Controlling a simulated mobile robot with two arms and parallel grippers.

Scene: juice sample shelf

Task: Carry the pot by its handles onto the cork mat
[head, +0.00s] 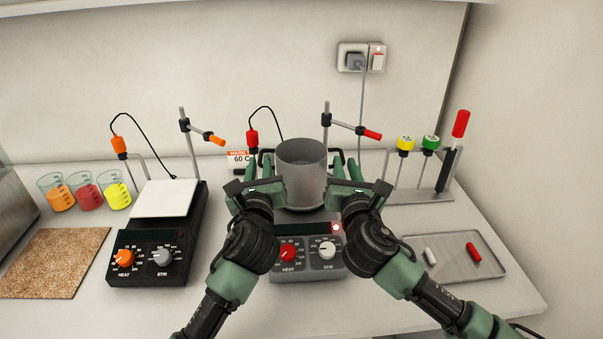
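The grey metal pot (302,180) stands upright over the right-hand hot plate (307,262), at the middle of the head view. A dark handle shows at each side of its rim. My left gripper (256,178) is at the pot's left side, close by the left handle. My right gripper (347,176) is at the pot's right side, close by the right handle. The fingers overlap the handles in this view, so I cannot tell whether either is shut on one. The brown cork mat (50,264) lies flat and bare at the far left of the bench.
A black hot plate with a white top (164,199) stands between the mat and the pot. Several beakers of coloured liquid (85,190) stand behind the mat. Stands with clamps rise behind both plates. A metal tray (453,262) and a probe rack (418,196) are at right.

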